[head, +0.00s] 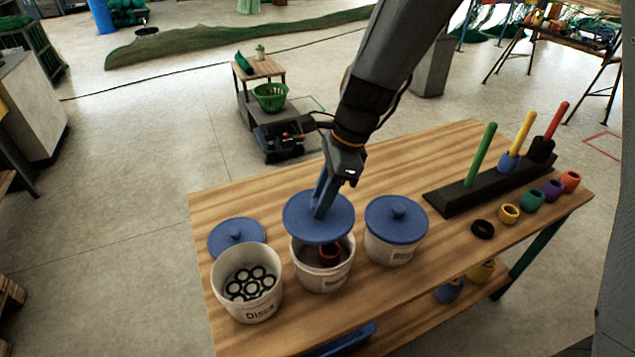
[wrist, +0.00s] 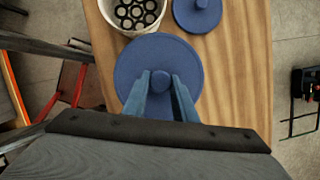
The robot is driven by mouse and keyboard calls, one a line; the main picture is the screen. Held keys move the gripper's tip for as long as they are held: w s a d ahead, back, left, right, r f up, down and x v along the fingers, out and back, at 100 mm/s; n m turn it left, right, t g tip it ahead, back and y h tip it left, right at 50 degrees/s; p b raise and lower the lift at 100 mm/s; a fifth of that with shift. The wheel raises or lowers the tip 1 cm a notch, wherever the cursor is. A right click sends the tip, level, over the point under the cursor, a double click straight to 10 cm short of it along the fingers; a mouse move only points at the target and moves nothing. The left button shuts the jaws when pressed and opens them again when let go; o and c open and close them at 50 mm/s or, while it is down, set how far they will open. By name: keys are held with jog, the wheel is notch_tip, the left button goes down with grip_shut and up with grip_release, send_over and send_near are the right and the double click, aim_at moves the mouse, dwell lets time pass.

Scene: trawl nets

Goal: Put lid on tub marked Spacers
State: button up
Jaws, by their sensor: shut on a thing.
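My gripper (head: 320,208) is shut on the knob of a round blue lid (head: 298,212) and holds it level above the middle white tub (head: 322,281). The lid is apart from the rim at the front, where a red ring and dark contents show inside. The label on this tub is too small to read surely. In the wrist view, my gripper's blue fingers (wrist: 160,88) close on the knob, and the lid (wrist: 135,65) hides the tub below.
An open tub marked Discs (head: 240,305) with several dark rings stands left, a loose blue lid (head: 236,234) behind it. A lidded tub (head: 390,248) stands close on the right. A peg rack (head: 470,193) and several coloured rings lie further right on the wooden table (head: 440,265).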

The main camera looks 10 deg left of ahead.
aim_at(326, 220)
jog(key=shift+s+d+r, duration=0.2)
jog(key=shift+s+d, duration=0.05)
jog(key=shift+s, duration=0.25)
jog(key=shift+s+d+r, duration=0.2)
jog(key=shift+s, duration=0.25)
jog(key=shift+s+d+f, duration=0.1)
jog(key=shift+s+d, duration=0.05)
notch_tip(326, 220, down, 4)
jog(key=b, duration=0.5)
jog(key=shift+f, duration=0.15)
jog(key=shift+f+b, duration=0.3)
jog(key=shift+f, duration=0.65)
jog(key=shift+p, duration=0.65)
jog(key=shift+f+p, duration=0.15)
jog(key=shift+p, duration=0.35)
dwell(1.1)
jog(key=o, duration=1.1)
jog(key=shift+o, duration=0.4)
